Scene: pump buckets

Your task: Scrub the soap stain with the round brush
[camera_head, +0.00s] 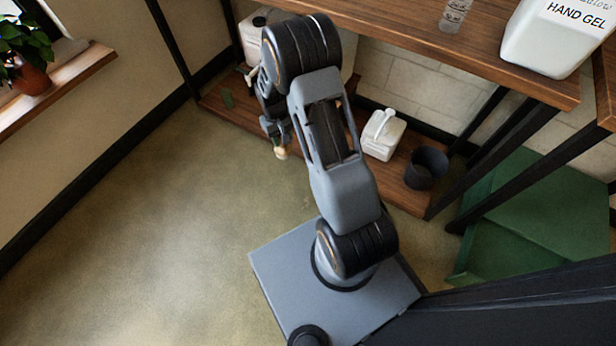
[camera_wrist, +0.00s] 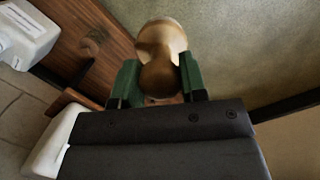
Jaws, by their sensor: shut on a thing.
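My gripper (camera_head: 276,134) is shut on the round brush (camera_head: 281,153), which hangs over the floor just in front of the low wooden shelf. In the wrist view the green fingers (camera_wrist: 158,85) grip the tan brush (camera_wrist: 163,40) from both sides; its bristles cannot be made out. A dark, translucent smear (camera_wrist: 93,42) on the wooden shelf looks like the soap stain. It lies to the left of the brush in the wrist view, apart from it. In the head view, my arm seems to hide that spot.
On the low shelf (camera_head: 405,187) stand a white pump bottle (camera_head: 383,135), a black bucket (camera_head: 426,166) and a large white jug (camera_head: 252,38). A small dark green patch (camera_head: 227,97) lies at its left end. A higher shelf overhangs it. Open floor (camera_head: 130,240) is at left.

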